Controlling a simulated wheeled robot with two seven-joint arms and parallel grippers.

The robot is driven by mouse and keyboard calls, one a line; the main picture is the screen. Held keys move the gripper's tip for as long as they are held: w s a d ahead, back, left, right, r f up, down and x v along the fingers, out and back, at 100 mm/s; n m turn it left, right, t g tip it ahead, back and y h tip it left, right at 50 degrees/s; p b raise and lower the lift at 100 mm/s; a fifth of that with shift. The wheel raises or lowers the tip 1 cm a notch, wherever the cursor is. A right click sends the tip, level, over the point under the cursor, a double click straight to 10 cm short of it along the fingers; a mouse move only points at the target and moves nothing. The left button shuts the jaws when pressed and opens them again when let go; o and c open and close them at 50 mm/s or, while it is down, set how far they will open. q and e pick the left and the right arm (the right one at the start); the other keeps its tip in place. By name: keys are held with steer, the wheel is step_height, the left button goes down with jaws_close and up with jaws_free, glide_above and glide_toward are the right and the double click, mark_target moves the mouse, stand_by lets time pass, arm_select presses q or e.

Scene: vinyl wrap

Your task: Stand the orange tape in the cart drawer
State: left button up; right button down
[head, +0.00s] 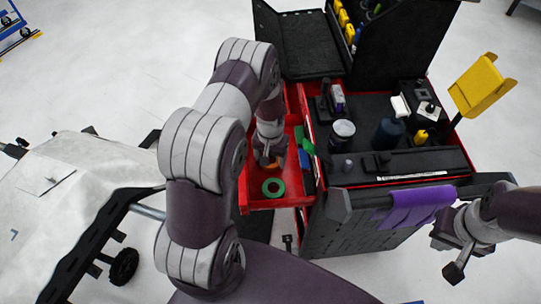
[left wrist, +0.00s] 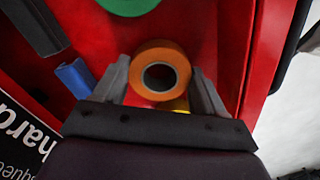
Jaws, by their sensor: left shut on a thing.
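The orange tape (left wrist: 160,51) is a roll between the two fingers of my left gripper in the left wrist view, with its round hole facing the camera. My left gripper (head: 268,162) is shut on it, inside the red cart drawer (head: 256,203). In the head view only a sliver of the orange tape (head: 270,165) shows under the gripper. I cannot tell whether the tape touches the drawer floor. My right gripper (head: 447,257) is empty, its fingers apart, at the right beside the cart.
A green tape roll (head: 273,187) lies flat at the drawer's near end; it also shows in the left wrist view (left wrist: 128,5). Blue and dark items lie along one drawer side. The cart top (head: 360,165) holds bottles and tools. A purple cloth (head: 412,207) hangs on the handle.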

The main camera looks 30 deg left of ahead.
arm_select(q)
steer(key=o, duration=1.1)
steer(key=shift+r, duration=0.1)
step_height(320, 180, up, 12)
steer(key=r, duration=0.1)
steer(key=s+d+r+m+p, duration=0.1)
steer(key=s+d+r, duration=0.3)
steer(key=s+r, duration=0.2)
steer(key=s+d+r+t+p, duration=0.1)
steer(key=s+d+r+p, duration=0.1)
steer(key=s+d+r, duration=0.2)
steer(key=shift+s+r+m, duration=0.4)
steer(key=shift+s+r, duration=0.5)
steer(key=shift+s, duration=0.8)
